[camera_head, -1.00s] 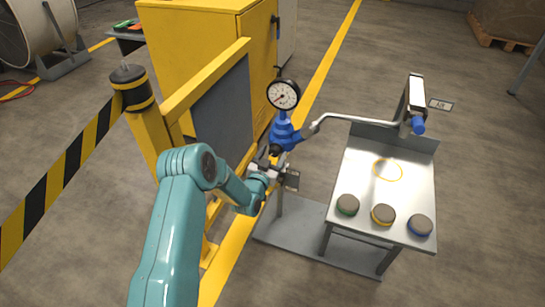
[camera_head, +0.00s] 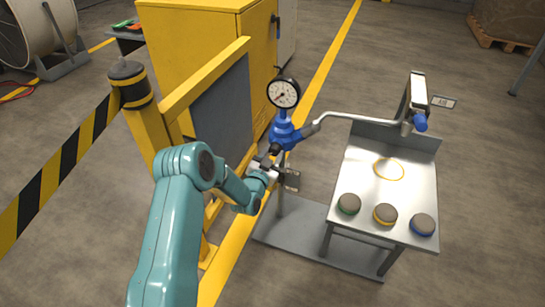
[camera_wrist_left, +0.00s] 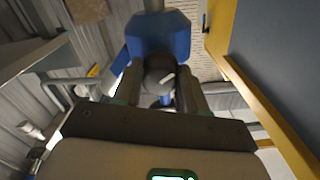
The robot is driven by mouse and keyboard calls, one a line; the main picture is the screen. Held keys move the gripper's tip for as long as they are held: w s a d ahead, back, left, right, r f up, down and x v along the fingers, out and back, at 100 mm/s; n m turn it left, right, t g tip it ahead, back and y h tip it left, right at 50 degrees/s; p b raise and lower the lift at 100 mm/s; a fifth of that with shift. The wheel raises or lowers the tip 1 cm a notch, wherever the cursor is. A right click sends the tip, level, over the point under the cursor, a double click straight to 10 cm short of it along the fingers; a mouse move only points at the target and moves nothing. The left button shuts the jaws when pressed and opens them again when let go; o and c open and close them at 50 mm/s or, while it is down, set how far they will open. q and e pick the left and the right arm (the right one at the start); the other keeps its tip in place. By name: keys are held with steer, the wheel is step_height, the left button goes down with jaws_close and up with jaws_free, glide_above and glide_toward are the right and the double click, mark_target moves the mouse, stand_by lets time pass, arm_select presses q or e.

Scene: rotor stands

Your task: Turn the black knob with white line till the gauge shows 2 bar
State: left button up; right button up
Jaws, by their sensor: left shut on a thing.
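The pressure gauge (camera_head: 283,93) has a white face and black rim and stands on top of the blue regulator (camera_head: 284,133). Its needle is too small to read exactly. My left gripper (camera_head: 273,160) is at the front underside of the regulator. In the left wrist view the black knob (camera_wrist_left: 160,74) sits below the blue body (camera_wrist_left: 160,34), between the two fingers of my left gripper (camera_wrist_left: 160,88), which is shut on it. The knob's white line is tilted, rising to the right. In the head view the gripper hides the knob. My right gripper is not in view.
A metal table (camera_head: 367,206) on the right carries several dark pucks with coloured rims. A pipe (camera_head: 352,117) runs from the regulator to a blue-ended fitting (camera_head: 420,123). A yellow-framed panel (camera_head: 222,110) stands close left of my gripper. A striped barrier (camera_head: 60,165) is further left.

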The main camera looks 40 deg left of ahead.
arm_select(q)
steer(key=m+b, duration=0.4)
steer(key=m, duration=0.2)
steer(key=shift+a+f+b, duration=0.1)
steer(key=shift+f+b, duration=0.05)
steer(key=shift+b, duration=0.25)
steer(key=m+b, duration=0.4)
steer(key=m, duration=0.1)
steer(key=shift+m, duration=0.4)
steer(key=shift+r+m+b, duration=0.2)
steer(key=shift+m+b, duration=0.4)
steer(key=shift+m, duration=1.3)
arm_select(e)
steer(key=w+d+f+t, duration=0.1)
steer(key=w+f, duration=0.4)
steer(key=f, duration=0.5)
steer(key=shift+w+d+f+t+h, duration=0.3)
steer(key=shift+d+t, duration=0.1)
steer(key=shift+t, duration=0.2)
arm_select(q)
steer(key=shift+r+b, duration=0.1)
steer(key=shift+b, duration=0.2)
steer(key=o, duration=1.1)
steer(key=shift+c, duration=0.2)
steer(key=shift+s, duration=0.1)
